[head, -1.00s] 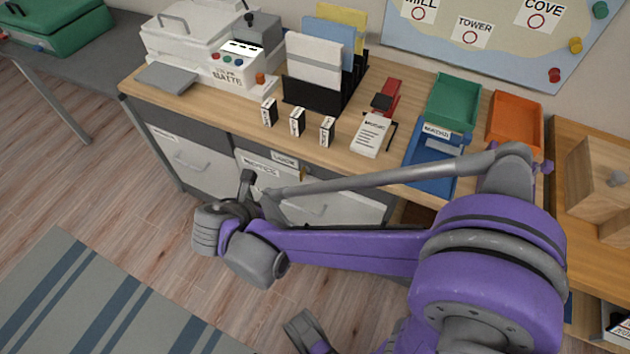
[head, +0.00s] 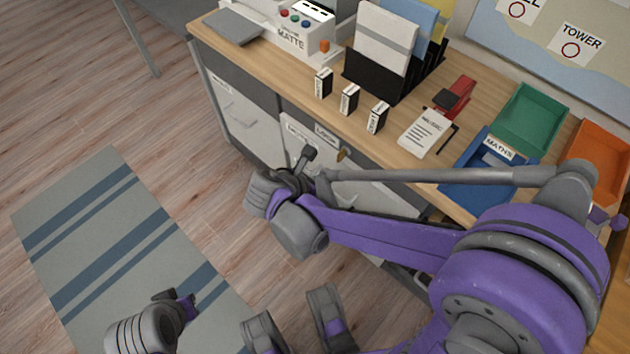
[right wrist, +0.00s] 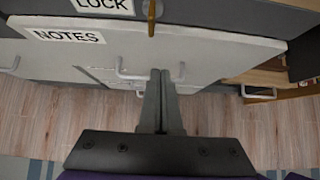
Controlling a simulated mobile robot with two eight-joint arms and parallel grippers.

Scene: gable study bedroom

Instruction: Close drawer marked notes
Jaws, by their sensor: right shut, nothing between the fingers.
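The drawer marked NOTES (right wrist: 205,48) has a pale front and a bar handle (right wrist: 128,74); it fills the upper part of the right wrist view. In the head view its front (head: 375,197) is partly hidden behind my right arm. I cannot tell how far it stands out. My right gripper (right wrist: 160,78) is shut and empty, its fingertips overlapping the handle area in that view; contact is unclear. In the head view the right gripper (head: 306,157) is by the drawer's label end. My left arm's end (head: 178,300) is low at the left, its jaws unclear.
A key (right wrist: 152,15) sticks out beside the LOCK label (right wrist: 103,4) above the drawer. Another pale drawer or door front (head: 245,118) is to the left. The desk top holds a blue tray (head: 470,182), green tray (head: 525,120) and small boxes (head: 349,99). Floor and striped rug (head: 100,240) are clear.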

